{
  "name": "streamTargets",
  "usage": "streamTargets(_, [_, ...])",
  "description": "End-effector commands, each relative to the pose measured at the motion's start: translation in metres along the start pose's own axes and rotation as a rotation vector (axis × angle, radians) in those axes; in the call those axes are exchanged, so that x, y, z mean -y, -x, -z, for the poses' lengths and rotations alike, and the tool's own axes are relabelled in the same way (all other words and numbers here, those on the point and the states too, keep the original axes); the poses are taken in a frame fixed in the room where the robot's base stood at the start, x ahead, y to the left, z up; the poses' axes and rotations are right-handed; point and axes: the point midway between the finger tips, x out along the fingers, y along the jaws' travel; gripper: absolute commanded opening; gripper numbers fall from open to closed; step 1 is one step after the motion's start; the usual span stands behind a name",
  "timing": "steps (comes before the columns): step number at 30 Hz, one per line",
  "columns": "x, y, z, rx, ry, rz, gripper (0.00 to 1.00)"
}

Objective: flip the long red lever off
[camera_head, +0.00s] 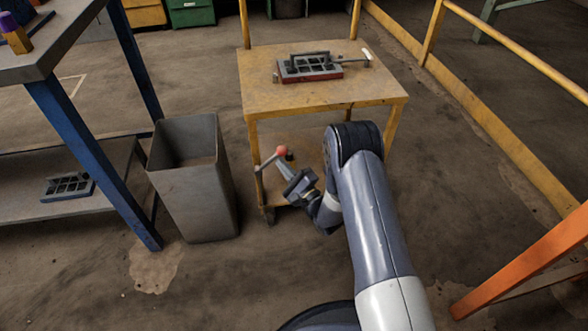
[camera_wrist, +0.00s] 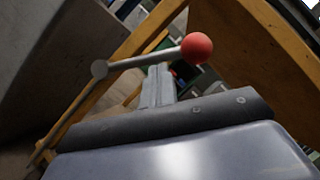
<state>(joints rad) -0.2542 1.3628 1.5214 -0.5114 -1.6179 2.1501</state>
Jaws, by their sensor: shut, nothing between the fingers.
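The long lever is a grey rod (camera_wrist: 140,61) with a red ball knob (camera_wrist: 197,47) at its end and a round grey pivot (camera_wrist: 99,68) at the other. In the head view, the red knob (camera_head: 281,151) sits below the yellow cart's top, and the rod slopes down left to the front left leg. My gripper (camera_wrist: 159,72) is shut and empty, its fingertips at the rod's lower edge in the wrist view, left of the knob. In the head view, my gripper (camera_head: 284,167) is just below the knob. I cannot tell whether it touches the lever.
The yellow cart (camera_head: 260,100) carries a grey and red holder (camera_head: 312,76) on top. A grey bin (camera_head: 205,190) stands close left of the lever. A blue-legged bench (camera_head: 90,150) is further left. Yellow railing (camera_head: 470,105) runs on the right.

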Motion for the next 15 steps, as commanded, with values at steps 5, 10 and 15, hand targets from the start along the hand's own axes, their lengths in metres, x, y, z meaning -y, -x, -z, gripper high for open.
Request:
streamTargets(5, [0.008,-0.01,-0.014,0.002,0.035,-0.019,0.0])
streamTargets(10, [0.011,-0.018,-0.027,0.003,0.174,-0.108,0.0])
streamTargets(15, [0.011,-0.026,-0.039,0.002,0.307,-0.194,0.0])
